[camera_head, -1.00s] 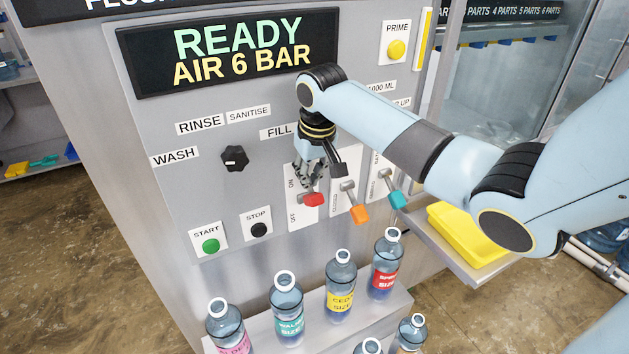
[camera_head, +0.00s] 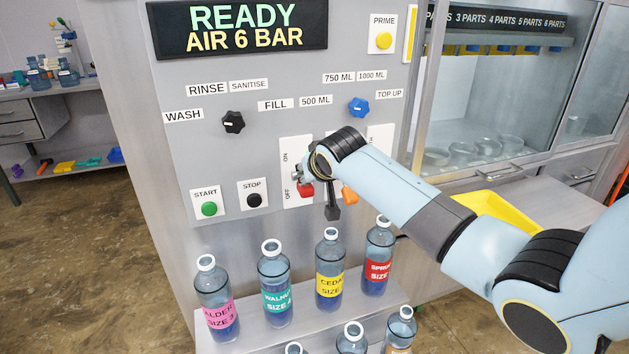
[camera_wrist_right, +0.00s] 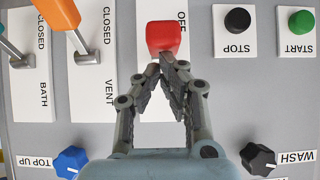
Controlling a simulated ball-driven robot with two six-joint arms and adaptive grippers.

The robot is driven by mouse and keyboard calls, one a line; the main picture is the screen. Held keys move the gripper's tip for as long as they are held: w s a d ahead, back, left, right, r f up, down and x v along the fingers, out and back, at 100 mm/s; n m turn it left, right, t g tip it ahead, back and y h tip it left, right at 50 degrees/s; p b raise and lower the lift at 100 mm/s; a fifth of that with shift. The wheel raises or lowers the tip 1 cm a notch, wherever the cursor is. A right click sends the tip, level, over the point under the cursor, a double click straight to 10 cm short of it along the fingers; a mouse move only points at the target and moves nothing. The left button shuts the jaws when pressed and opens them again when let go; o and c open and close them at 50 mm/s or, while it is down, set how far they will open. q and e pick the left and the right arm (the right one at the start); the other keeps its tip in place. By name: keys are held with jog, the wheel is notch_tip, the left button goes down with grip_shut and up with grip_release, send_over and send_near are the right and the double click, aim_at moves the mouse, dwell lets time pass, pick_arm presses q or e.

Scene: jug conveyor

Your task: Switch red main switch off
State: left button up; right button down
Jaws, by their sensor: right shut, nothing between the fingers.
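The red main switch (camera_head: 306,190) has a red handle on a white plate marked ON at the top and OFF at the bottom. The handle is at the lower part of the plate, near OFF. In the right wrist view, which is upside down, the red handle (camera_wrist_right: 163,38) is beside the OFF label. My right gripper (camera_wrist_right: 165,65) is shut and empty, its fingertips right at the handle's edge; I cannot tell whether they touch. In the head view my right wrist hides part of the plate and the switches beside it. My left gripper is not in view.
An orange lever (camera_head: 350,194) is close to the right of the red one, partly behind my arm. STOP (camera_head: 254,200) and START (camera_head: 209,208) buttons are to the left. Several labelled bottles (camera_head: 329,285) stand on a ledge below. The display (camera_head: 240,28) reads READY, AIR 6 BAR.

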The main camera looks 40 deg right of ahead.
aim_at(311, 190)
jog(key=f+t+b, duration=0.1)
jog(key=s+f+b, duration=0.1)
jog(key=b, duration=0.1)
jog(key=shift+a+f+t+h, duration=0.1)
jog(key=shift+f+t+h, duration=0.05)
jog(key=shift+t+h, duration=0.2)
jog(key=shift+f+t+b, duration=0.35)
jog(key=shift+t+b, duration=0.2)
jog(key=shift+b, duration=0.35)
jog(key=shift+f+t+b, duration=0.3)
jog(key=shift+b, duration=0.4)
jog(key=shift+r+p, duration=0.55)
jog(key=shift+r, duration=0.1)
jog(key=shift+w+r, duration=0.15)
jog(key=shift+w, duration=0.25)
jog(key=shift+w+d+r, duration=0.1)
jog(key=shift+w+d, duration=0.15)
jog(key=shift+w, duration=0.1)
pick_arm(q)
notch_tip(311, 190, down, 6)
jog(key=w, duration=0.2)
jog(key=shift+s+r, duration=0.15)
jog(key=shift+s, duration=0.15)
